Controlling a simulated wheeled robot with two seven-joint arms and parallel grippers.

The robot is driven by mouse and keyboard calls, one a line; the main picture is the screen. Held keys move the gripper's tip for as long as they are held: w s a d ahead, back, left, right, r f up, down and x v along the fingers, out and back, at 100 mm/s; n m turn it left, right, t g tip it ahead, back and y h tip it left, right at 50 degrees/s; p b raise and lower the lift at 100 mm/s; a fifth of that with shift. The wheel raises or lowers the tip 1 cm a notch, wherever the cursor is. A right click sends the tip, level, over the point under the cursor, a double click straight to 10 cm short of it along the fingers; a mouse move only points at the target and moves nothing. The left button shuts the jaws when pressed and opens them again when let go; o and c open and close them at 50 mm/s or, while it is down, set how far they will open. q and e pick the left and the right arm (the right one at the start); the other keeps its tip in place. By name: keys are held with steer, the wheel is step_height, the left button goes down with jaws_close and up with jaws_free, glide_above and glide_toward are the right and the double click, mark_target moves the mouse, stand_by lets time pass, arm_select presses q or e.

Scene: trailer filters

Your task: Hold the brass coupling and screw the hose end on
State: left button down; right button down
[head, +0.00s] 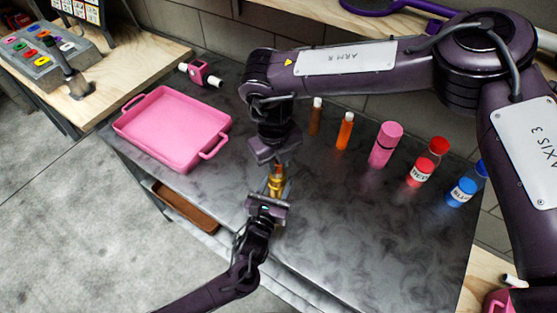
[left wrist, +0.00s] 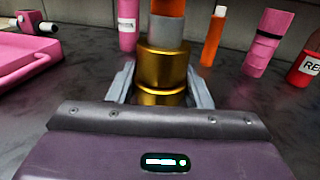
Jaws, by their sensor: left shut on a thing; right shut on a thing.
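The brass coupling (head: 277,186) is upright between the jaws of my left gripper (head: 270,196), above the dark counter. In the left wrist view the gold coupling (left wrist: 162,68) stands between the two grey fingers of that gripper (left wrist: 160,92). The hose end shows there as a grey collar (left wrist: 165,32) with an orange part (left wrist: 168,7) above it. The collar meets the coupling's top, in line with it; I cannot tell how far it is threaded. My right gripper (head: 275,160) comes from above, shut on the hose end; its fingertips are partly hidden.
A pink tray (head: 151,147) lies on the counter at left, with a pink device (head: 200,72) behind it. An orange bottle (head: 344,131), a pink bottle (head: 385,145), a red bottle (head: 428,162) and a blue bottle (head: 466,184) stand at right. The front right counter is clear.

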steer(key=m, duration=0.5)
steer(key=shift+a+f, duration=0.1)
steer(key=shift+a, duration=0.05)
steer(key=m, duration=0.5)
steer(key=shift+a+m+g, duration=0.15)
steer(key=shift+m+g, duration=0.25)
steer(key=m, duration=0.5)
steer(key=shift+w, duration=0.2)
steer(key=m, duration=0.3)
steer(key=shift+a, duration=0.1)
steer(key=c, duration=1.2)
jaws_free()
steer(key=shift+c, duration=0.2)
steer(key=shift+r, duration=2.3)
